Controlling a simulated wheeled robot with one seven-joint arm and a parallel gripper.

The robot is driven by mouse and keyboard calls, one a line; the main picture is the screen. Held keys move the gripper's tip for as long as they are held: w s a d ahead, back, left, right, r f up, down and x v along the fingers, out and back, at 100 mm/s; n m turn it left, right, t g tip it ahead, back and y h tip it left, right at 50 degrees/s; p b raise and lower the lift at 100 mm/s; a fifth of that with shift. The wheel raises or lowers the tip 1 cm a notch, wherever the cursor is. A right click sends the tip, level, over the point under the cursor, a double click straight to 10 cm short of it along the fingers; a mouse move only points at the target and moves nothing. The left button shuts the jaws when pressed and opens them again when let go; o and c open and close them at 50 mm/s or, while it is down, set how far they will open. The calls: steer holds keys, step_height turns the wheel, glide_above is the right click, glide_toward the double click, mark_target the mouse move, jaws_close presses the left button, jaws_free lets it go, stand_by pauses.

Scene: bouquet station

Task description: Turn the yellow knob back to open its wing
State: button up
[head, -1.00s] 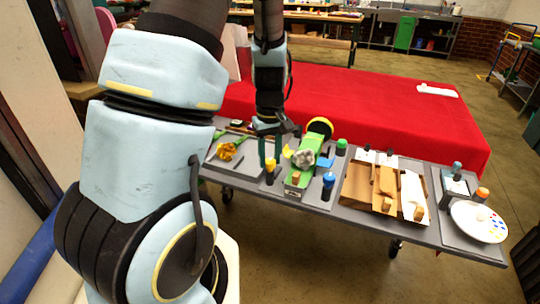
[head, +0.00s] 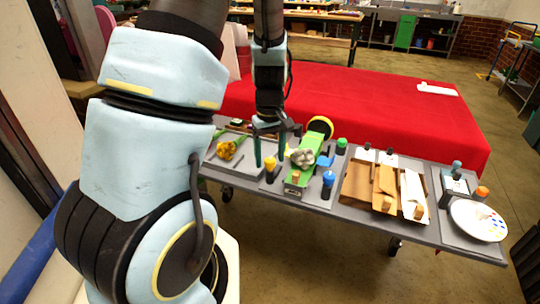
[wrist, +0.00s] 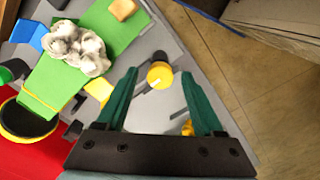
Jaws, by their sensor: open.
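The yellow knob (head: 270,163) stands on a dark base at the near left of the green board (head: 296,187). In the wrist view the knob (wrist: 160,74) has a pale mark on its top and lies between my fingertips, with a gap on each side. My gripper (head: 270,152) is open and empty, pointing down over the knob. I cannot tell how far above it the tips are. A yellow wing (wrist: 99,89) shows beside the green board, partly behind a finger. The blue wing (wrist: 31,36) sticks out from the board's other side.
A grey-white wad (wrist: 78,46) lies on the board. A blue knob (head: 328,179) and a green knob (head: 341,144) stand right of it. A yellow flower (head: 227,150) lies to the left, and a cardboard tray (head: 358,184) to the right.

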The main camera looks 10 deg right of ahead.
mark_target(269, 159)
step_height(269, 159, up, 11)
steer(key=b, duration=0.1)
stand_by(0.4)
steer(key=shift+f, duration=0.1)
steer(key=s+a+f+m+t, duration=0.1)
steer(key=s+a+f+m, duration=0.1)
steer(key=s+a+m, duration=0.2)
steer(key=s+a, duration=0.3)
steer(key=a, duration=0.5)
steer(key=shift+s+a+m+t, duration=0.3)
steer(key=shift+s+a, duration=0.1)
